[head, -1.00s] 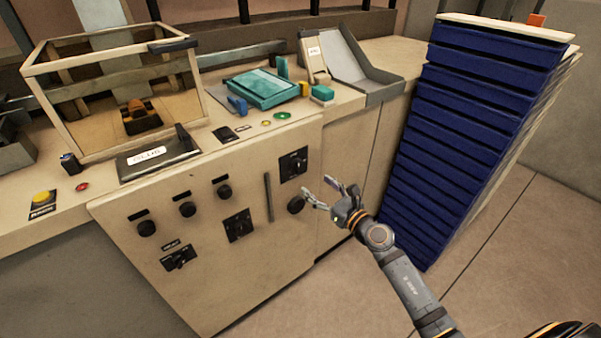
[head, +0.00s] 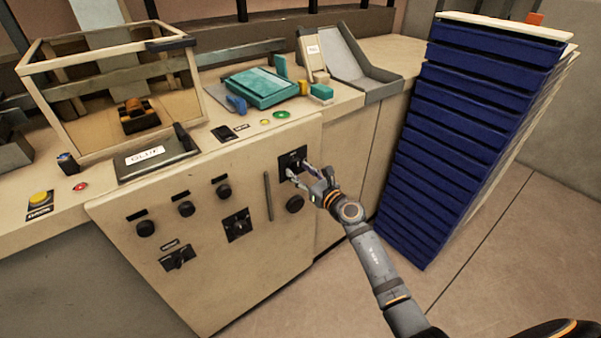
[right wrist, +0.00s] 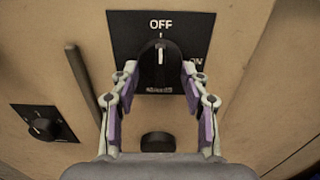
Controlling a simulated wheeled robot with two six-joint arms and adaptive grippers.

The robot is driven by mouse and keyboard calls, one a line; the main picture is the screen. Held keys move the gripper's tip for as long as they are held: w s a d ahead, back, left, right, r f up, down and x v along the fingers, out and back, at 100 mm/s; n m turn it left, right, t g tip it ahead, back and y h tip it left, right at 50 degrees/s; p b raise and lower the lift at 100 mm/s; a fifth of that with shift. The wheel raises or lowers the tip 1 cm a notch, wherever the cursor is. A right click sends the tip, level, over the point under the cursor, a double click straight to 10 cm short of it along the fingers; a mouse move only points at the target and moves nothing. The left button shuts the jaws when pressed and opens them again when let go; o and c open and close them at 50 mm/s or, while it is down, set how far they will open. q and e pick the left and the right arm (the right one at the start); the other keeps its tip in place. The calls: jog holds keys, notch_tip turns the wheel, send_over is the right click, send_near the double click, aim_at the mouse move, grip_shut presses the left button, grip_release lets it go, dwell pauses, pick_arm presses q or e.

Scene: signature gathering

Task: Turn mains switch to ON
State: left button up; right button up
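The mains switch is a black rotary knob (right wrist: 159,58) on a square black plate (right wrist: 122,28) in the right wrist view. Its white pointer line stands upright at OFF; ON is printed to the right, partly hidden by a finger. In the head view the switch plate (head: 291,156) is at the upper right of the beige cabinet front. My right gripper (right wrist: 159,74) is open, with one fingertip on each side of the knob; I cannot tell whether they touch it. It also shows in the head view (head: 298,170), at the switch. My left gripper is not in view.
A round black knob (head: 295,204) sits just below the switch, and a vertical bar handle (head: 268,197) is to its left. Another rotary switch (head: 237,225) is farther left. A tall stack of blue trays (head: 446,140) stands right of the cabinet, near my right arm.

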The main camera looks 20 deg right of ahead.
jog(key=c, duration=0.4)
jog(key=shift+c, duration=0.2)
jog(key=m+p, duration=0.2)
jog(key=shift+a+r+m, duration=0.1)
jog(key=shift+r+m, duration=0.05)
jog(key=shift+m, duration=0.15)
jog(key=m+p, duration=0.3)
jog(key=m, duration=0.2)
jog(key=shift+s+a+r+m+p, duration=0.1)
jog(key=shift+a+m+p, duration=0.05)
jog(key=shift+m+p, duration=0.2)
jog(key=m+p, duration=0.3)
jog(key=m, duration=0.2)
jog(key=shift+a+r, duration=0.1)
jog(key=shift+m+p, duration=1.4)
jog(key=shift+m, duration=0.85)
jog(key=o, duration=1.2)
jog(key=shift+c, duration=0.2)
